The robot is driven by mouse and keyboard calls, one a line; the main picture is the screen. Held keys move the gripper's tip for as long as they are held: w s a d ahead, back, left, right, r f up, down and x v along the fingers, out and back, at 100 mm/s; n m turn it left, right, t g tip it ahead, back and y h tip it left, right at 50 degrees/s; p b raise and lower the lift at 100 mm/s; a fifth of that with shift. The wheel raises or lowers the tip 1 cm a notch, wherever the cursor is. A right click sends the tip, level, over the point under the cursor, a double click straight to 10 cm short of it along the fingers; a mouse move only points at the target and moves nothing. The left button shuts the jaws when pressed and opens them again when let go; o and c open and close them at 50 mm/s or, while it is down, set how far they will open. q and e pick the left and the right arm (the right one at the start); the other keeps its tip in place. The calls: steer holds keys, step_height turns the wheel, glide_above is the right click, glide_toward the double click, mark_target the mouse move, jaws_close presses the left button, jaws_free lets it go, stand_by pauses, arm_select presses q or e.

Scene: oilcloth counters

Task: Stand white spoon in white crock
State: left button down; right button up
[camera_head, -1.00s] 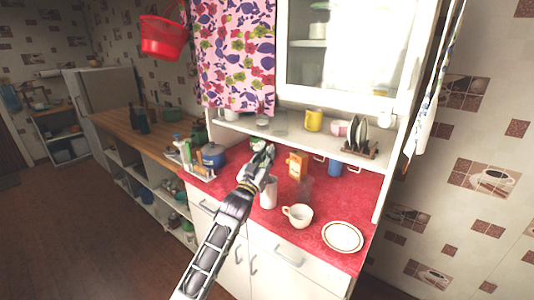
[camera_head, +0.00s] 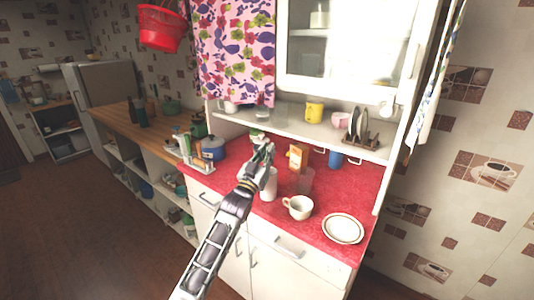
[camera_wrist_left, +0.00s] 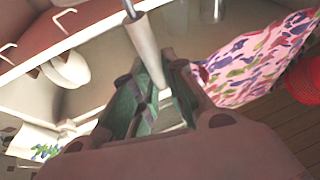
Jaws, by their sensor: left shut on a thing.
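My left gripper (camera_head: 261,145) is raised over the red counter (camera_head: 235,172), its arm coming in from below. In the left wrist view a pale, slim handle, taken as the white spoon (camera_wrist_left: 147,50), stands out between the fingers (camera_wrist_left: 155,110), which are shut on it. The spoon cannot be made out clearly in the head view. The white crock (camera_head: 268,186) stands upright on the counter, just below the gripper and partly hidden by my arm. The spoon is apart from the crock as far as I can see. My right gripper is not in view.
A white cup (camera_head: 298,208) and a rimmed plate (camera_head: 343,229) stand to the right. An orange box (camera_head: 298,157), a clear glass (camera_head: 305,181) and a blue mug (camera_head: 335,159) stand near the crock. A blue pot (camera_head: 212,148) is left. A shelf (camera_head: 290,131) overhangs the back.

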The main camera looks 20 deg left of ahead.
arm_select(q)
steer(key=c, duration=1.4)
jaws_free()
steer(key=shift+o, duration=0.2)
steer(key=v, duration=1.2)
stand_by(0.6)
